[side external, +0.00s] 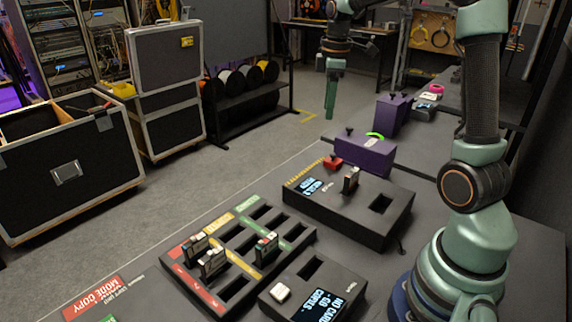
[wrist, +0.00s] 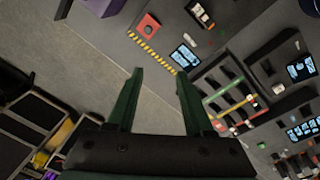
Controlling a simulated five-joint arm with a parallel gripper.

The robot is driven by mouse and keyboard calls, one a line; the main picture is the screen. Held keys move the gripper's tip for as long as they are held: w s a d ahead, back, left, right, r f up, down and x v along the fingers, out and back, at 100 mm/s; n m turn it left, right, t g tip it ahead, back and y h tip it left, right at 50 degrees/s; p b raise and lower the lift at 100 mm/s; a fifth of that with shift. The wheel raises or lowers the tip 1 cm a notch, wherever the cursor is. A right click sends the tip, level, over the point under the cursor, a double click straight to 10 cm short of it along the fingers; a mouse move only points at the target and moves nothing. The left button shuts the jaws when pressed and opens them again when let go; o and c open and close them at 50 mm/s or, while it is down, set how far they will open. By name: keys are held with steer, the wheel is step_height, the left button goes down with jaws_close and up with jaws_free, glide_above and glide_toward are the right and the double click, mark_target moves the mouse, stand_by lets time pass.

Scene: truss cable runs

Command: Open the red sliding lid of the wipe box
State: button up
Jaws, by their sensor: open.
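A small red square piece with a dark knob (side external: 333,163) sits at the far left corner of the black console, by the purple box; it also shows in the wrist view (wrist: 148,25). I take it for the red lid; the box under it is not clear, and I cannot tell how far it is slid. My gripper (side external: 330,115) is in the air beyond and above it, pointing down and touching nothing. In the wrist view its two green fingers (wrist: 159,73) are apart with nothing between them, and the red piece lies ahead of them, towards the top.
A purple box (side external: 368,157) with a green ring on top stands behind the red piece, another purple box (side external: 394,114) farther back. The black console (side external: 345,215) and a slotted card tray (side external: 235,260) stand nearer. Grey floor lies left of the table edge.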

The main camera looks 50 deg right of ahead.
steer(key=n, duration=0.2)
glide_above(333, 154)
step_height(333, 154, down, 3)
steer(key=shift+g, duration=0.4)
step_height(333, 154, down, 12)
steer(key=shift+r, duration=0.15)
jaws_close()
stand_by(1.1)
